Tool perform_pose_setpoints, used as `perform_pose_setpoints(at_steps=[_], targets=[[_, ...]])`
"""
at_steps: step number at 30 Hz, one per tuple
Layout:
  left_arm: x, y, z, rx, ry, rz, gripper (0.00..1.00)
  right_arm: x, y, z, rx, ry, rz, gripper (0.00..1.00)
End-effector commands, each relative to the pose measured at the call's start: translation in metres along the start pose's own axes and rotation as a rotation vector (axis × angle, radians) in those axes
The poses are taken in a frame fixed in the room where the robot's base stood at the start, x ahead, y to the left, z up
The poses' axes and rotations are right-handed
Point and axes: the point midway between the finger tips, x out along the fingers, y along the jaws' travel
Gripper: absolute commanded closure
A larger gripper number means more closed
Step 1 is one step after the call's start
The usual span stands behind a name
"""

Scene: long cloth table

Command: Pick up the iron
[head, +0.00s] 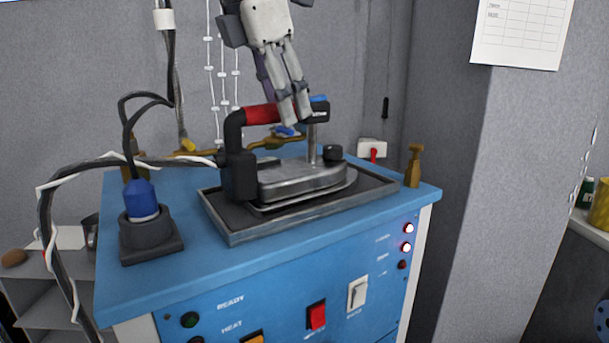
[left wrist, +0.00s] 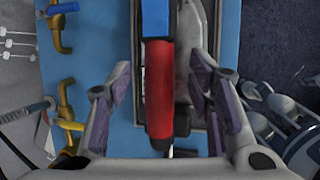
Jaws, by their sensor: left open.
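The iron (head: 300,180) has a metal soleplate body, a black frame and a red handle, and sits upright in a dark metal tray (head: 225,238) on the blue cabinet. My left gripper (head: 294,120) points down at the handle, its fingers overlapping the handle's right part in the head view. In the left wrist view the red handle (left wrist: 160,90) runs between the two spread fingers of the left gripper (left wrist: 161,78), with a gap on each side. The gripper is open and holds nothing.
A blue plug in a dark socket (head: 150,245) stands left of the tray, and a thick cable (head: 90,165) arches from the iron. Brass fittings (head: 280,141) lie behind the iron. A brass piece (head: 413,166) stands right of the tray. A grey pillar (head: 490,190) rises at right.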

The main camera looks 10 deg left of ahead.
Motion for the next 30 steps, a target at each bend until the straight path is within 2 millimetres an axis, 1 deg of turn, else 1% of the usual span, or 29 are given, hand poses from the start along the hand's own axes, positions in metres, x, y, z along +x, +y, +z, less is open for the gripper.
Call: perform_pose_setpoints(at_steps=[3, 8, 9, 11, 12, 15, 26, 30], targets=[[0.007, -0.001, 0.0, 0.001, -0.003, 0.002, 0.53, -0.001, 0.0, -0.001, 0.0, 0.006, 0.0, 0.6], [0.007, 0.0, 0.0, 0.001, -0.003, 0.003, 0.53, -0.001, 0.0, -0.001, 0.0, 0.005, 0.0, 0.6], [0.007, 0.0, 0.0, 0.001, -0.003, 0.003, 0.57, -0.001, 0.0, -0.001, 0.0, 0.005, 0.0, 0.6], [0.007, 0.0, 0.0, 0.001, -0.003, 0.002, 0.71, -0.001, 0.0, -0.001, 0.0, 0.005, 0.0, 0.6], [0.007, 0.0, 0.0, 0.001, -0.003, 0.002, 0.8, -0.001, 0.0, -0.001, 0.0, 0.005, 0.0, 0.6], [0.007, 0.0, 0.0, 0.001, -0.003, 0.003, 1.0, -0.001, 0.0, -0.001, 0.0, 0.005, 0.0, 0.6], [0.003, 0.001, 0.001, 0.001, -0.009, 0.008, 1.0, -0.001, 0.0, -0.001, 0.0, 0.005, 0.0, 0.6], [-0.005, 0.002, -0.002, 0.001, -0.011, 0.009, 1.0, -0.002, 0.0, -0.001, 0.0, 0.006, 0.0, 0.6]])
